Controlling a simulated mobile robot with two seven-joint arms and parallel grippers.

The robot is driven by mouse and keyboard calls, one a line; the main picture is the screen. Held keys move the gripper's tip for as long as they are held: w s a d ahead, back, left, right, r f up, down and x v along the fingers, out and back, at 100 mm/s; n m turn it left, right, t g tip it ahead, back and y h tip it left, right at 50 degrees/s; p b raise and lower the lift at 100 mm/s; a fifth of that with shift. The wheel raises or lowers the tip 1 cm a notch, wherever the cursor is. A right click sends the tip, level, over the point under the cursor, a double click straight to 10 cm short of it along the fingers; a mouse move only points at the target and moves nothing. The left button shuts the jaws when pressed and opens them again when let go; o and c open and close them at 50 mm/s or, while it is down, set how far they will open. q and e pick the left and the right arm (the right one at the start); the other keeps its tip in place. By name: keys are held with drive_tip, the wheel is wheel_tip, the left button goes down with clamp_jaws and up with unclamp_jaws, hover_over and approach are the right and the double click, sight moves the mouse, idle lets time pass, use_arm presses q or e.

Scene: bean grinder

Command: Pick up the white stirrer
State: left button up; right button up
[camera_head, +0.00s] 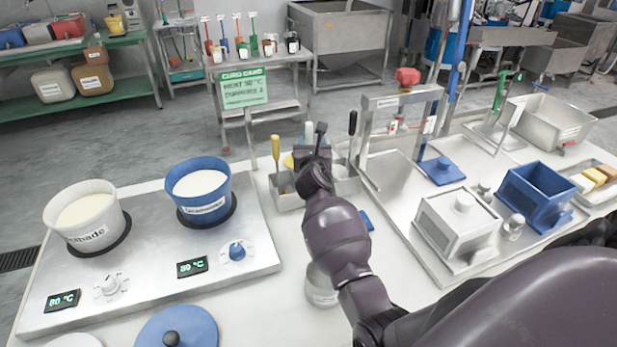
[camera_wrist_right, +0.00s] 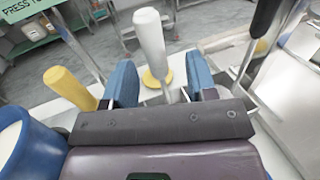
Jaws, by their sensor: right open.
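The white stirrer (camera_wrist_right: 151,42) stands upright, its pale handle between the two blue-padded fingers of my right gripper (camera_wrist_right: 162,78). The fingers are open, with a gap on each side of the handle in the right wrist view. In the head view the handle top (camera_head: 309,130) shows just behind my right gripper (camera_head: 314,150), which hides the rest of it. The stirrer stands in a metal holder (camera_head: 347,186), beside a yellow-handled tool (camera_head: 276,149) and a black-handled tool (camera_head: 352,124). My left gripper is not in view.
A hot plate with a white pot (camera_head: 88,222) and a blue pot (camera_head: 199,191) is at left. A blue lid (camera_head: 178,329) lies in front. At right are a metal press frame (camera_head: 403,98), a white box (camera_head: 457,222) and a blue container (camera_head: 537,193).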

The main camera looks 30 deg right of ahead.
sight(309, 142)
drive_tip(key=b+x, duration=0.1)
drive_tip(key=x, duration=0.1)
drive_tip(key=b+x, duration=0.1)
drive_tip(key=x, duration=0.1)
drive_tip(key=shift+w+a+f+b, duration=0.15)
drive_tip(key=shift+w+f+b, duration=0.05)
drive_tip(key=shift+f+b, duration=0.2)
drive_tip(key=shift+w+d+r, duration=0.2)
drive_tip(key=shift+w+d, duration=0.1)
drive_tip(key=shift+w, duration=0.15)
clamp_jaws()
